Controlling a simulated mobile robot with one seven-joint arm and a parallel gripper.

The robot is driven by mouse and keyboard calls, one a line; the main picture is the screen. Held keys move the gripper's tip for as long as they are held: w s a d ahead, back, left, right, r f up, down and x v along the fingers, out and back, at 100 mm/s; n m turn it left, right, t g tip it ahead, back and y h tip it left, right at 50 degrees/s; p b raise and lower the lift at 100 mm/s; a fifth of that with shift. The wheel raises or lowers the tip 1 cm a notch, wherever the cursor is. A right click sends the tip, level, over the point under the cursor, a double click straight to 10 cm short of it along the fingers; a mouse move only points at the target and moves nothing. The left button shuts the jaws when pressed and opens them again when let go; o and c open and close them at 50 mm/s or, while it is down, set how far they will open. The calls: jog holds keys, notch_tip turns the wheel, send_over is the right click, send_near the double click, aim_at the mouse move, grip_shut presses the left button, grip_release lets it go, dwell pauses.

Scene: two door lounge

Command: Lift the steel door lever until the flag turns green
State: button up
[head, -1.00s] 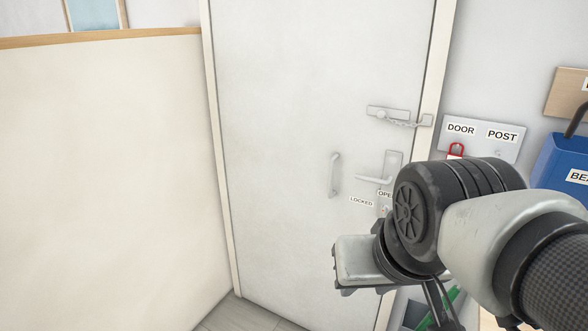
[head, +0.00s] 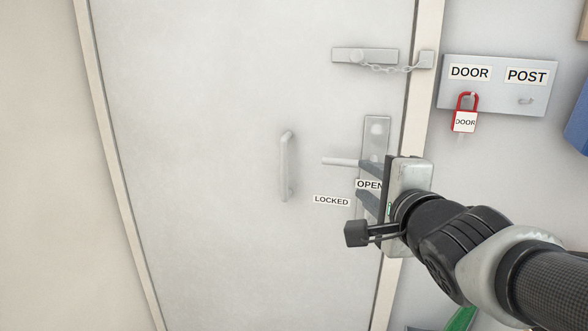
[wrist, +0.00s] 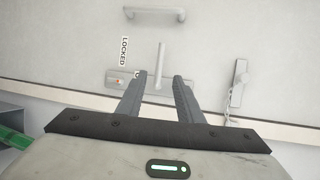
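The steel door lever (head: 340,161) sticks out level to the left from its upright plate (head: 377,130) on the pale door. My gripper (head: 361,182) is open at the plate, its upper finger overlapping the lever's right end in the head view. In the wrist view the lever (wrist: 160,58) shows between the spread fingertips (wrist: 160,74); I cannot tell whether they touch it. A small red-orange spot (wrist: 120,82) shows on the plate in the wrist view, possibly the flag. The gripper hides the plate's lower part in the head view.
A fixed pull handle (head: 288,165) is left of the lever. A chain latch (head: 365,56) is above. A key board (head: 500,90) holds a red padlock (head: 466,115) at right.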

aim_at(341, 163)
jog(key=w+f, duration=0.1)
jog(key=w, duration=0.4)
jog(key=w+a+f, duration=0.1)
jog(key=w, duration=0.4)
jog(key=w+f, duration=0.1)
jog(key=w, duration=0.4)
jog(key=shift+w+a, duration=0.15)
jog(key=shift+w, duration=0.75)
grip_shut()
